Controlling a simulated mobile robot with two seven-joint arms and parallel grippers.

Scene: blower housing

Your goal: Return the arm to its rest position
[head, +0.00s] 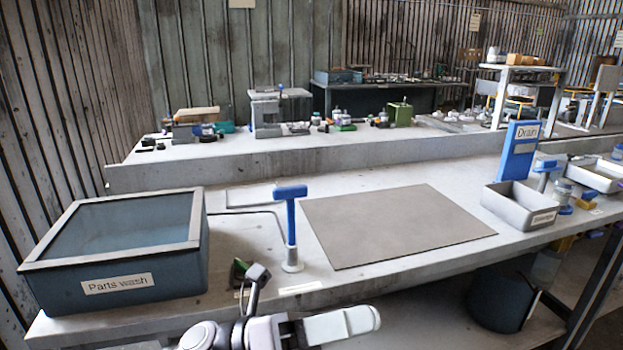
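Pale links of my arm (340,325) cross the bottom edge of the view. My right gripper is not in view.
The parts wash box (120,285) stands at left. The blue T-handled tool (291,225) stands upright in a pale base. A flat grey mat (395,224) lies clear. At right are a grey tray (520,207) and a blue Drain sign (520,150). A dark bin (500,298) is below.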

